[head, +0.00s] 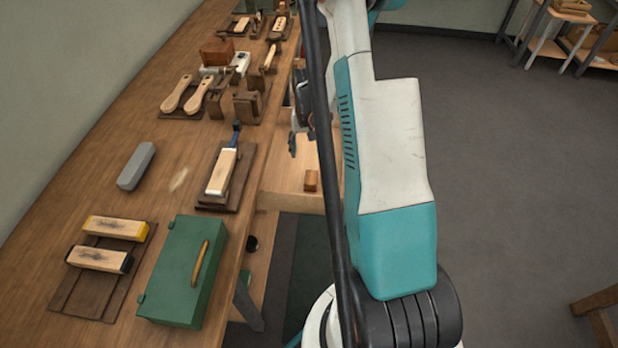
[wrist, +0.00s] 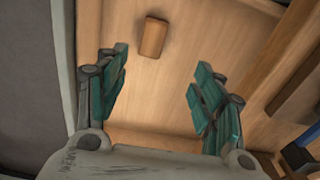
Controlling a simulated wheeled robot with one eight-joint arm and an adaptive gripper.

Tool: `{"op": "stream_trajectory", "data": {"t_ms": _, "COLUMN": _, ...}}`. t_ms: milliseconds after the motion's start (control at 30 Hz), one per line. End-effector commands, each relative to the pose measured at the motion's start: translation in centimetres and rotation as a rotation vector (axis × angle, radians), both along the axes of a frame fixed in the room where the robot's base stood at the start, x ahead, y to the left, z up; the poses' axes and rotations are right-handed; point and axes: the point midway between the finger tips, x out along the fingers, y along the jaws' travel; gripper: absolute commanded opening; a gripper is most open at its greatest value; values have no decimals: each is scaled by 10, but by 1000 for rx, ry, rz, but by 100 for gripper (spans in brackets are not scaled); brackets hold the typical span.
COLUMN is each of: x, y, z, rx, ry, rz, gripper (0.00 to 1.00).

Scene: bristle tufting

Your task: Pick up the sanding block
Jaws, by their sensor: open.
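A small brown block (head: 311,180), which looks like the sanding block, lies on a pale wooden surface, seemingly an open drawer (head: 285,200), at the bench's right edge. In the wrist view the brown block (wrist: 153,38) lies beyond the fingertips, roughly in line with the gap between them. My gripper (wrist: 162,70) is open and empty, its two teal-padded fingers spread apart over the pale wood. In the head view my gripper (head: 300,130) is partly hidden by my arm and stands farther back than the block. The block is apart from both fingers.
The bench (head: 90,185) holds a green box (head: 180,275), a grey block (head: 136,166), brushes (head: 222,172) and wooden-backed blocks (head: 115,228) on boards. Wooden paddles (head: 198,95) lie farther back. A raised wooden wall (wrist: 290,60) runs along the right in the wrist view. Open floor (head: 520,180) lies right.

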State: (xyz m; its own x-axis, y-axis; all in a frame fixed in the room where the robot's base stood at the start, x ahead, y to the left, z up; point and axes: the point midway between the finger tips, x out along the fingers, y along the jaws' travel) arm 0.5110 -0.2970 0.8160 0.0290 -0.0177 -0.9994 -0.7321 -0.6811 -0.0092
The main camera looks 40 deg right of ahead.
Motion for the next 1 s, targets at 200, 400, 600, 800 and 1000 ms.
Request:
{"op": "stream_trajectory", "data": {"t_ms": 200, "x": -11, "y": -16, "z": -27, "rx": 18, "ry": 28, "rz": -41, "gripper": 62}}
{"op": "stream_trajectory", "data": {"t_ms": 400, "x": -12, "y": -17, "z": -57, "rx": 19, "ry": 30, "rz": -43, "gripper": 62}}
{"op": "stream_trajectory", "data": {"t_ms": 600, "x": -11, "y": -16, "z": -94, "rx": 19, "ry": 30, "rz": -43, "gripper": 62}}
{"op": "stream_trajectory", "data": {"t_ms": 800, "x": -11, "y": -16, "z": -112, "rx": 19, "ry": 29, "rz": -43, "gripper": 62}}
{"op": "stream_trajectory", "data": {"t_ms": 1000, "x": -9, "y": -16, "z": -122, "rx": 19, "ry": 29, "rz": -42, "gripper": 62}}
